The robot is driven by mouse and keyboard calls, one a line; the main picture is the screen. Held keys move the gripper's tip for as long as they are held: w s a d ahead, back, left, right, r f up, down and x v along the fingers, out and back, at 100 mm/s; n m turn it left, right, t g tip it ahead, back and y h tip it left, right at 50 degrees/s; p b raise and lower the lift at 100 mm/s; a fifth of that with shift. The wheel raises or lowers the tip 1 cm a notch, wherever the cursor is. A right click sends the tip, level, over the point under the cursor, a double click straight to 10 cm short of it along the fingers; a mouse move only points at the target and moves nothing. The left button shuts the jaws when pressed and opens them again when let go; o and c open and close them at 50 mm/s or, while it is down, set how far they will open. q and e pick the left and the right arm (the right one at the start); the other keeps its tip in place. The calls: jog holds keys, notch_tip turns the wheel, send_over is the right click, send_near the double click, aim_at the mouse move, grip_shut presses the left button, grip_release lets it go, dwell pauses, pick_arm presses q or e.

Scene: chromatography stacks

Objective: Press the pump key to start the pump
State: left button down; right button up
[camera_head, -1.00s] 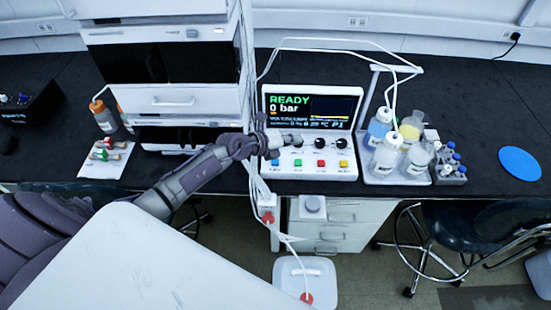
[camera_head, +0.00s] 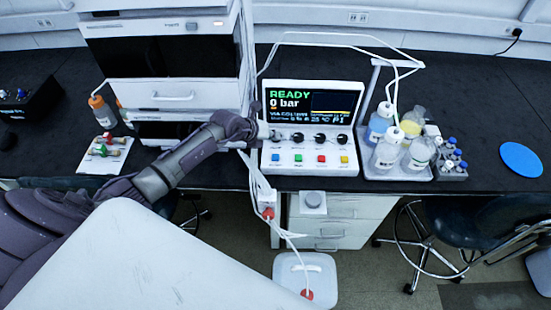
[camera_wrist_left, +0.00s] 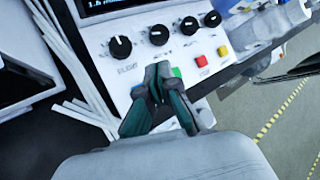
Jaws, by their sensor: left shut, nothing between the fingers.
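The white pump unit (camera_head: 312,170) stands on the black bench, its screen (camera_head: 289,98) reading READY and 0 bar. Below a row of dark knobs (camera_head: 320,138) are blue (camera_head: 275,157), green (camera_head: 298,158), red (camera_head: 321,158) and yellow (camera_head: 344,159) keys. Their labels are too small to read surely, so I cannot tell which is the pump key. My left gripper (camera_head: 272,133) is shut and empty at the panel's left side. In the left wrist view its fingertips (camera_wrist_left: 158,72) appear beside the green key (camera_wrist_left: 177,72); contact cannot be told. My right gripper is out of view.
A tall white instrument stack (camera_head: 172,98) stands left of the panel, with white tubing between them. A tray of bottles (camera_head: 405,172) is close on the right. A blue disc (camera_head: 520,159) lies farther right, with bare bench around it.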

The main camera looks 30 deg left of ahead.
aim_at(274, 157)
pick_arm(q)
notch_tip(274, 157, down, 6)
jog(key=b, duration=0.5)
jog(key=shift+f, duration=0.65)
dwell(0.5)
jog(key=shift+f+b, duration=0.35)
jog(key=shift+f, duration=0.05)
jog(key=shift+f+b, duration=0.35)
jog(key=shift+f, duration=0.15)
dwell(0.7)
jog(key=shift+r+p, duration=0.95)
jog(key=shift+p, duration=0.15)
